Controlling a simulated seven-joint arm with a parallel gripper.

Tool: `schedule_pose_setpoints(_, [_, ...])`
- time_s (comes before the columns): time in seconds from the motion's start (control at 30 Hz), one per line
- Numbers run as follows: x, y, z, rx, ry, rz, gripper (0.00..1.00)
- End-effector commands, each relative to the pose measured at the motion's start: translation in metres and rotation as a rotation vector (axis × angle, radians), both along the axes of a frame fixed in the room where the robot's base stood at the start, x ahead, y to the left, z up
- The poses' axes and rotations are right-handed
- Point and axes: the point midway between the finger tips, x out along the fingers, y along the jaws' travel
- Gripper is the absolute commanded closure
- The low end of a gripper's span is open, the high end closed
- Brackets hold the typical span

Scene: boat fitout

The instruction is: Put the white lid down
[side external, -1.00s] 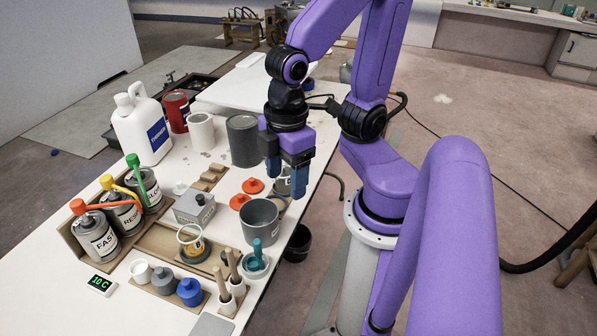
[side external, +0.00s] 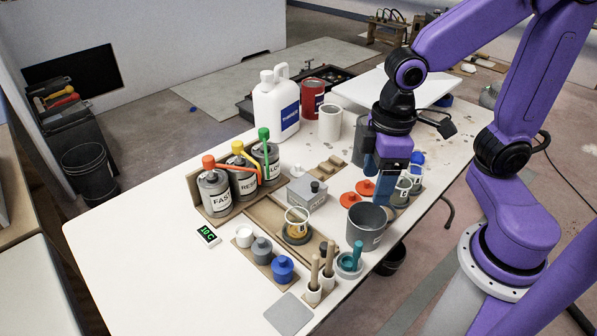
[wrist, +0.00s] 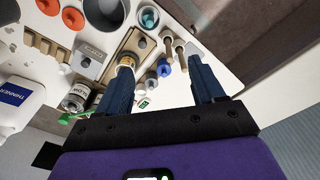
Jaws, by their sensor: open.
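My gripper (side external: 383,190) hangs over the right part of the white table, close to two orange lids (side external: 365,187) and a grey bucket (side external: 366,228). Its two blue fingers are spread apart in the wrist view (wrist: 163,88), with nothing seen between them. A small white round piece (side external: 297,171), possibly the white lid, sits on the table behind a grey box. I cannot tell which white piece is the lid.
Three labelled tins (side external: 242,180) with coloured tops stand in a wooden holder. A white thinner jug (side external: 276,105), a red can (side external: 313,95) and a white can (side external: 330,122) stand behind. Wooden-handled tools (side external: 320,272) stand at the front. The left table surface (side external: 140,240) is clear.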

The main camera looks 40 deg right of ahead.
Motion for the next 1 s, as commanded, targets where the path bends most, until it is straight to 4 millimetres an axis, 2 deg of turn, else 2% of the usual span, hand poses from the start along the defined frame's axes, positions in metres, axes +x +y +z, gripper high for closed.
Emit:
schedule_pose_setpoints(0.03, [0.019,0.005,-0.002,-0.001,-0.001,-0.055,0.32])
schedule_pose_setpoints(0.2, [0.079,0.013,-0.007,0.007,-0.013,-0.225,0.32])
schedule_pose_setpoints(0.47, [0.172,0.004,-0.023,0.015,-0.033,-0.483,0.32])
schedule_pose_setpoints(0.6, [0.219,-0.013,-0.036,0.018,-0.043,-0.624,0.32])
schedule_pose_setpoints(0.77, [0.268,-0.041,-0.054,0.023,-0.057,-0.783,0.32])
schedule_pose_setpoints(1.0, [0.327,-0.102,-0.088,0.026,-0.079,-1.02,0.32])
